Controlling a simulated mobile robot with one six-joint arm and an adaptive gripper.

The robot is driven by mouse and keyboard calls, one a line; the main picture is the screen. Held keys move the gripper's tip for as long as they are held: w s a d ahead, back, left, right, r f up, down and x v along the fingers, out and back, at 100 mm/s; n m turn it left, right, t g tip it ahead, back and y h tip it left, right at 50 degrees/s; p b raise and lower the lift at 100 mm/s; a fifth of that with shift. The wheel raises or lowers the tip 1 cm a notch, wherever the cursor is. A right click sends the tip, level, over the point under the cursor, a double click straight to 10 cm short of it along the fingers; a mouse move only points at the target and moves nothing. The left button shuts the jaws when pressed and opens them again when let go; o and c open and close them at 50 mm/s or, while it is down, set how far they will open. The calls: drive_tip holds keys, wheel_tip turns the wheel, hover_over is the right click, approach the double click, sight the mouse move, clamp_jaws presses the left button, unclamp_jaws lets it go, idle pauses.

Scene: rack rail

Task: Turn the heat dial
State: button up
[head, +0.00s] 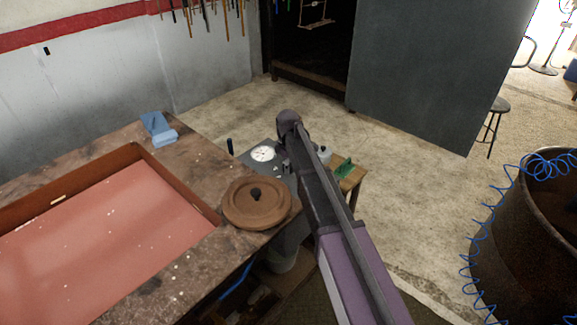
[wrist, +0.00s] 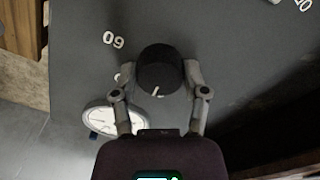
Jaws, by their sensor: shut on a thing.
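The heat dial (wrist: 158,66) is a round black knob with a white pointer mark, on a dark grey panel (wrist: 225,45) in the wrist view. The mark points towards the bottom of that view, slightly left. My gripper (wrist: 162,76) has a finger on either side of the dial and is shut on it. Pale numerals (wrist: 113,40) reading 60 upside down sit up-left of the dial. Another numeral is at the top right. In the head view my arm hides the dial; my gripper (head: 284,166) shows partly beside the arm.
A white round gauge (head: 263,153) stands close to the gripper; it also shows in the wrist view (wrist: 113,119). A brown round lid (head: 245,208) with a black knob lies left of the arm. A blue object (head: 158,130) and a framed red surface (head: 110,235) are farther left.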

drive_tip(key=shift+s+m, duration=0.1)
drive_tip(key=shift+m, duration=0.4)
drive_tip(key=m, duration=0.9)
drive_tip(key=shift+s+m, duration=0.1)
drive_tip(key=shift+m, duration=0.3)
drive_tip(key=m, duration=0.9)
drive_tip(key=shift+m, duration=0.3)
drive_tip(key=o, duration=1.2)
drive_tip(key=shift+c, duration=0.2)
